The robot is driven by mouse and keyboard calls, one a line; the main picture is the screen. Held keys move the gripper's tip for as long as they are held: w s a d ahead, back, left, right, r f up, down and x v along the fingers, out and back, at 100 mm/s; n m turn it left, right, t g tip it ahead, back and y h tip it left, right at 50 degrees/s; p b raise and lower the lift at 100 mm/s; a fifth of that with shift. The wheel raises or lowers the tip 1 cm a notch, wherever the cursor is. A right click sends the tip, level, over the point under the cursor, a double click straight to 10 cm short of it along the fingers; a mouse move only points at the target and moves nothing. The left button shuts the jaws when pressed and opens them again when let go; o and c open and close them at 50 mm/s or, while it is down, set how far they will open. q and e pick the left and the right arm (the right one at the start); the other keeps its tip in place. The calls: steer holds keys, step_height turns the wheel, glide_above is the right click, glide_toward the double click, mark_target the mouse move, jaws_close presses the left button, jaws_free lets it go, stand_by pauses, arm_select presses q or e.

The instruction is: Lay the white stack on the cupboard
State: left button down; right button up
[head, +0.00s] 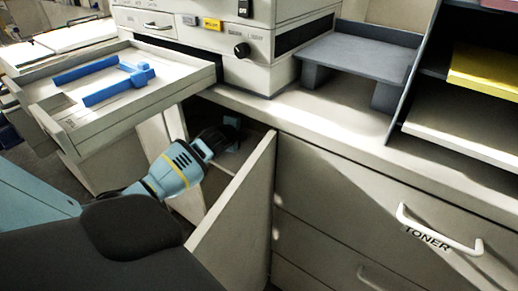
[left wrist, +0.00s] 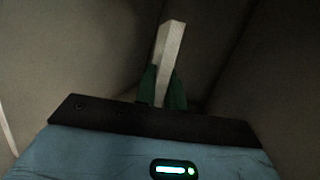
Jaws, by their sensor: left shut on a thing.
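My left gripper (head: 226,138) reaches into the open cupboard below the counter, above and behind its swung-out door (head: 238,205). In the left wrist view, the gripper's green fingers (left wrist: 162,88) are shut on a pale, narrow slab, which looks like the white stack (left wrist: 170,45) seen edge-on. The stack points away from the gripper. Dark walls surround it, and I cannot tell whether it touches any surface. In the head view the stack is hidden by the gripper and the shadow. My right gripper is not in view.
A printer (head: 235,45) stands on the counter above the cupboard. A pulled-out tray (head: 150,110) with blue guides juts out at the left. A grey stand (head: 355,52) and a shelf with yellow paper (head: 485,70) are at the right, above the TONER drawer (head: 380,200).

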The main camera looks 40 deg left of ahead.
arm_select(q)
steer(key=shift+d, duration=0.15)
steer(key=shift+f+b, duration=4.35)
steer(key=shift+f, duration=0.5)
steer(key=c, duration=1.6)
jaws_free()
steer(key=shift+c, duration=0.2)
